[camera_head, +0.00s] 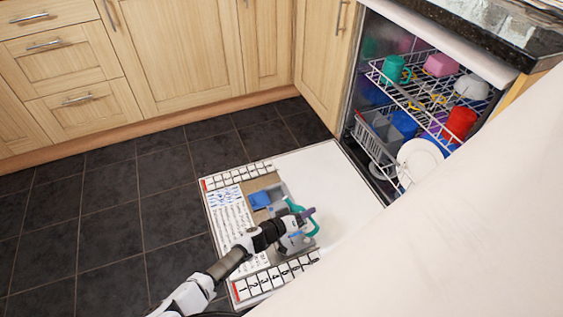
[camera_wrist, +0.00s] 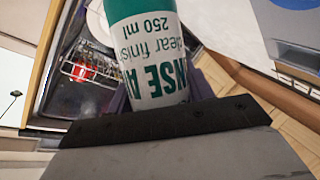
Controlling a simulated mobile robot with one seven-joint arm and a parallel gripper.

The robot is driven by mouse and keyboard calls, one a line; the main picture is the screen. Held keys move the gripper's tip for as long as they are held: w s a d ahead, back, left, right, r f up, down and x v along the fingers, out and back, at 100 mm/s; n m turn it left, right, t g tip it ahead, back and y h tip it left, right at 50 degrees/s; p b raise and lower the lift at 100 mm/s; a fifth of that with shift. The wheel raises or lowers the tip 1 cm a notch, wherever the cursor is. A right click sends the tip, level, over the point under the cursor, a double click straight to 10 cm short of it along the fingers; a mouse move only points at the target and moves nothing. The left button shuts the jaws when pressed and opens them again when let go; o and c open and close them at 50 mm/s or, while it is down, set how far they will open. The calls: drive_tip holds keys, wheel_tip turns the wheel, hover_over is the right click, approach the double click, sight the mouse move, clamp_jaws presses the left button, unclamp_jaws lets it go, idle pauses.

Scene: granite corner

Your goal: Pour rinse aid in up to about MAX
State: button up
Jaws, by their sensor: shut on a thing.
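My gripper (camera_head: 305,217) is shut on the rinse aid bottle (camera_wrist: 150,60), a white and teal bottle marked 250 ml. In the wrist view its purple fingertips show at both sides of the bottle. In the head view the teal parts of the bottle (camera_head: 314,229) show above the dispenser (camera_head: 278,194) on the lowered dishwasher door. The dispenser has a grey body and a blue part (camera_head: 261,200) at its left. My gripper and the bottle cover much of it. The rinse aid opening, liquid level and MAX mark cannot be made out. The bottle's tilt is unclear.
The dishwasher door (camera_head: 345,185) lies open, white, with numbered strips and printed text on it. Racks behind it hold cups, including a red cup (camera_head: 461,122), and a white plate (camera_head: 420,158). Wooden cabinets (camera_head: 170,50) line the back. Dark floor tiles (camera_head: 110,205) are clear.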

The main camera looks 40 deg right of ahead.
drive_tip(key=shift+s+d+f+n+g+h+b, duration=0.25)
drive_tip(key=shift+s+d+f+n+g+b, duration=0.25)
drive_tip(key=shift+f+b, duration=0.75)
drive_tip(key=shift+s+d+f+n+g+h+b, duration=0.25)
drive_tip(key=shift+s+d+f+n+b, duration=0.3)
drive_tip(key=shift+f+b, duration=0.7)
drive_tip(key=shift+s+d+f+n+g+h+b, duration=0.2)
drive_tip(key=shift+s+d+f+n+g+b, duration=0.15)
drive_tip(key=shift+s+f+b, duration=0.8)
drive_tip(key=shift+w+r+b, duration=0.2)
drive_tip(key=shift+w+b, duration=0.1)
drive_tip(key=shift+w, duration=0.15)
drive_tip(key=shift+b, duration=0.45)
